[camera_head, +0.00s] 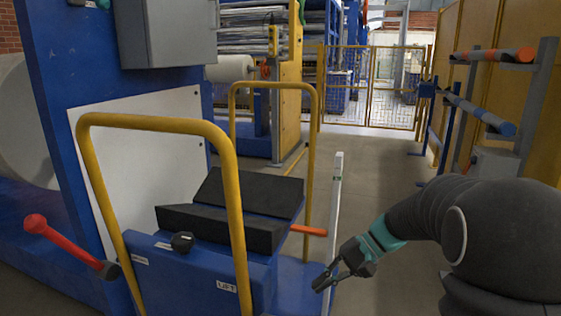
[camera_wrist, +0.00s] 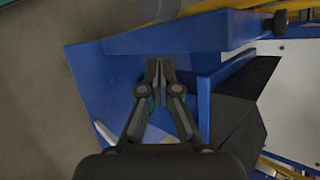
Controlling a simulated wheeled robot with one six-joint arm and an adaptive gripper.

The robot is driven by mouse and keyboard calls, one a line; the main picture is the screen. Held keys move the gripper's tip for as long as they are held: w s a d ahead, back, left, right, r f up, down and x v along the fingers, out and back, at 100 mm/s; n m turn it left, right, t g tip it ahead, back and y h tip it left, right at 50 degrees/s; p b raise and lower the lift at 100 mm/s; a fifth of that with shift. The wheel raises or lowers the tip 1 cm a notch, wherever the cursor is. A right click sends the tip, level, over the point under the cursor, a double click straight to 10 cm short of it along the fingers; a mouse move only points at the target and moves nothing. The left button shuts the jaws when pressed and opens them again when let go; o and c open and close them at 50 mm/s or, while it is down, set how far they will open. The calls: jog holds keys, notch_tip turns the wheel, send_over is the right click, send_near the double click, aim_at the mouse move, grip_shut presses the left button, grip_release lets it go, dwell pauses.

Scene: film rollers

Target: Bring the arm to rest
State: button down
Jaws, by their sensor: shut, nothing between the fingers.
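My gripper (camera_head: 338,277) hangs at the end of my dark arm, at the lower right of the head view. It points down and left, beside the blue lift cart (camera_head: 205,277). In the wrist view my gripper (camera_wrist: 160,66) has its fingertips together with nothing between them. The blue surface of the cart (camera_wrist: 110,85) lies behind the fingers there. I cannot tell the exact gap between the fingers and the cart.
The cart carries a black V-shaped cradle (camera_head: 225,222), yellow rails (camera_head: 232,185) and an orange bar (camera_head: 309,230). A white post (camera_head: 335,200) stands close to my gripper. A rack with rollers (camera_head: 492,118) is at the right. Open floor (camera_head: 375,170) lies ahead.

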jog(key=s+d+r+n+t+h+p, duration=0.1)
jog(key=s+d+t+h, duration=0.2)
jog(key=s, duration=0.4)
jog(key=s+d+r+h+p, duration=0.1)
jog(key=s+d+h, duration=0.2)
jog(key=s+h, duration=0.25)
jog(key=s+r+n+t+h+p, duration=0.1)
jog(key=s+r+t, duration=0.3)
jog(key=s+r, duration=0.4)
jog(key=shift+n+p, duration=0.7)
jog(key=shift+p, duration=0.15)
jog(key=shift+s+h, duration=0.15)
jog(key=shift+h, duration=0.1)
